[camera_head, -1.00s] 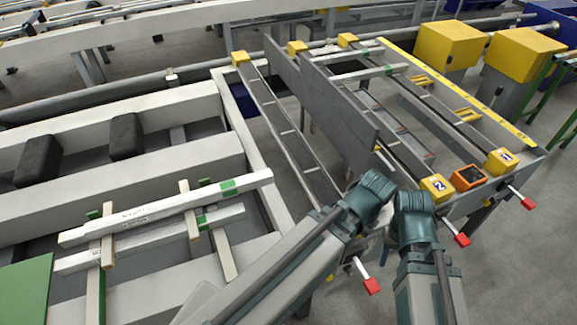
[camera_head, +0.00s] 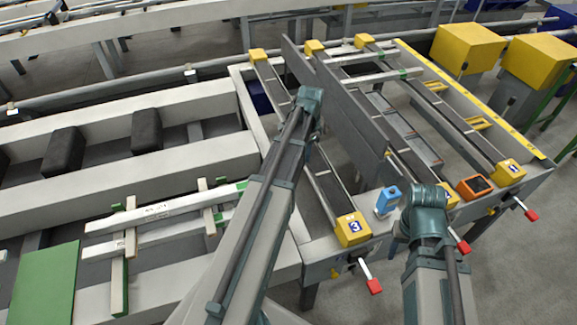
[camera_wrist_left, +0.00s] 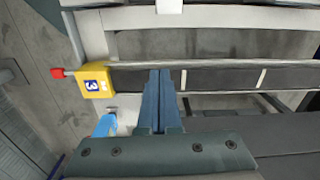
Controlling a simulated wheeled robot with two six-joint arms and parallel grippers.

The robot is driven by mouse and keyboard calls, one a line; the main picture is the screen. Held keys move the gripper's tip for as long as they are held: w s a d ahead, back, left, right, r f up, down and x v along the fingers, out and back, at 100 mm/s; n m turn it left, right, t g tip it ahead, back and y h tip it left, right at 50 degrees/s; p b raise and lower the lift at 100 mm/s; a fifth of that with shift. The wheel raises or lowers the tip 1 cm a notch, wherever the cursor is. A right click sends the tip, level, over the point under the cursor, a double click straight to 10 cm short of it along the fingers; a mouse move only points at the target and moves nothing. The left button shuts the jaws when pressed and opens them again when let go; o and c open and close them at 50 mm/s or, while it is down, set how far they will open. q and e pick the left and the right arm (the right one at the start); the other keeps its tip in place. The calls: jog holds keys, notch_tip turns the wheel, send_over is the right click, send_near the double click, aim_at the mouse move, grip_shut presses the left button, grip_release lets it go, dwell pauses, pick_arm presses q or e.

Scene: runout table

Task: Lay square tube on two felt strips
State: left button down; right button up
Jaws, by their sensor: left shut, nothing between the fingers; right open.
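Two long pale square tubes lie side by side at the left in the head view; the nearer-to-back one (camera_head: 165,210) has a green end mark. They rest across wooden and green strips (camera_head: 131,245). Another pale tube (camera_head: 375,78) with a green mark lies across the lanes at the back. I cannot tell which strips are felt. My left gripper (camera_head: 308,100) is over the runout table; in the left wrist view its fingers (camera_wrist_left: 160,95) are shut and empty above a dark lane (camera_wrist_left: 215,78). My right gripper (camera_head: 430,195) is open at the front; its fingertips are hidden.
Yellow blocks stand at the lane ends, one marked 3 (camera_head: 352,229). A blue object (camera_head: 387,200) stands beside it. Upright grey plates (camera_head: 345,100) divide the lanes. Red-tipped levers (camera_head: 374,286) stick out in front. A green panel (camera_head: 45,283) lies at the left.

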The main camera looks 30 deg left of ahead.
pick_arm(q)
jog(key=a, duration=0.3)
jog(key=shift+w+r, duration=0.25)
jog(key=shift+w, duration=0.05)
jog(key=shift+f, duration=0.1)
jog(key=s+a+f+b, duration=0.2)
jog(key=s+f+b, duration=0.1)
jog(key=f+b, duration=0.6)
jog(key=shift+a+f+b, duration=0.15)
jog(key=shift+f+b, duration=0.2)
jog(key=shift+b, duration=0.1)
jog(key=shift+s, duration=0.1)
